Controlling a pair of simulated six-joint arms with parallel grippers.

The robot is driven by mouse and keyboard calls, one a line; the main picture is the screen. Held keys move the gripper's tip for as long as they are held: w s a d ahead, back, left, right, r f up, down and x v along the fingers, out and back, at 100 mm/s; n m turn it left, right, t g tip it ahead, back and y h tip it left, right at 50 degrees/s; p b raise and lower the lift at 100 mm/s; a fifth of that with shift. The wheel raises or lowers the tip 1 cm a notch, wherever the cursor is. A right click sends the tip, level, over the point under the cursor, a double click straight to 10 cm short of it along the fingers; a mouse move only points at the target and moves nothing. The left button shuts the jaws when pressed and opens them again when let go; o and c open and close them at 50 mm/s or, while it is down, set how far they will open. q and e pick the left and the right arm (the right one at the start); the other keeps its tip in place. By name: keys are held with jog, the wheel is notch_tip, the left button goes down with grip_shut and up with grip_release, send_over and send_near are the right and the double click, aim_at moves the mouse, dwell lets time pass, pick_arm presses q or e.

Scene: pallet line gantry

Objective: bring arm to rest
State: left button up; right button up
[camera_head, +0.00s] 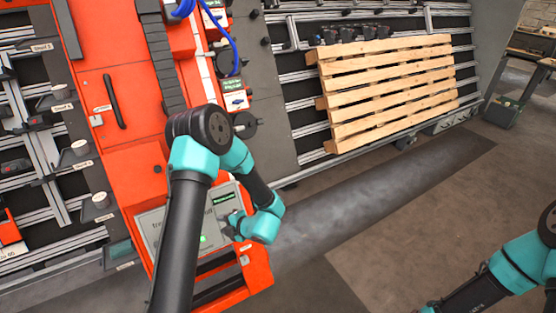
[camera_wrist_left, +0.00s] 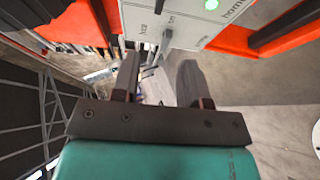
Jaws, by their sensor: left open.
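My left gripper (camera_head: 232,222) is in front of a grey control panel (camera_head: 152,228) on the red cabinet, at its right side. In the left wrist view the two dark fingers of the left gripper (camera_wrist_left: 160,72) are apart, with nothing held between them. The panel (camera_wrist_left: 190,22) shows at the top there, with a lit green light (camera_wrist_left: 211,4), lettering that reads "home" and a grey lever (camera_wrist_left: 164,46) just beyond the fingers. I cannot tell if a finger touches the lever.
A red cabinet (camera_head: 130,90) stands behind my left arm. A wooden pallet (camera_head: 390,85) leans on a roller rack to the right. Shelves (camera_head: 35,130) line the left side. The floor (camera_head: 400,215) between the arms is clear.

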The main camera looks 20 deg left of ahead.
pick_arm(q)
jog(key=d+f+m+t+h, duration=0.5)
jog(key=d+f+m+h, duration=0.45)
jog(key=m, duration=0.65)
jog(key=s+d+f+m+g+h, duration=0.3)
jog(key=s+d+m+g+h, duration=0.2)
jog(key=s+m, duration=0.7)
jog(key=d+m+h, duration=0.2)
jog(key=d, duration=0.2)
jog(key=shift+s+f+g, duration=0.3)
